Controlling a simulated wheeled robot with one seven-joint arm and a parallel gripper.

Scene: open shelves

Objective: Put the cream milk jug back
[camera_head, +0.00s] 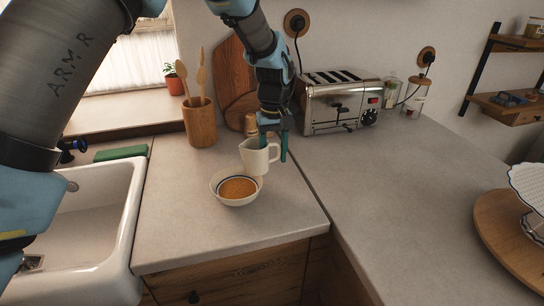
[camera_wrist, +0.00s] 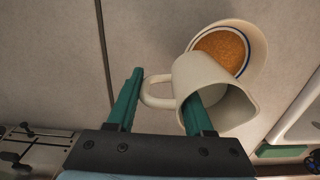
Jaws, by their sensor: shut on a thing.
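The cream milk jug (camera_head: 255,158) is just behind and above the right rim of a small bowl (camera_head: 222,197), with its handle to the right. My gripper (camera_head: 275,152) comes down from above and is shut on the jug at its handle side. In the wrist view the jug (camera_wrist: 218,97) shows its open mouth. One green finger reaches into the mouth and the other is outside, beyond the handle. The bowl, with a blue line and orange-brown contents, also shows in the wrist view (camera_wrist: 257,50). I cannot tell whether the jug touches the bowl.
A toaster (camera_head: 340,105) and jars stand at the back right. A wooden utensil holder (camera_head: 200,123) and a cutting board (camera_head: 235,75) are at the back left. A white sink (camera_head: 95,245) is at left, a round wooden board (camera_head: 505,240) at right. The right counter's middle is clear.

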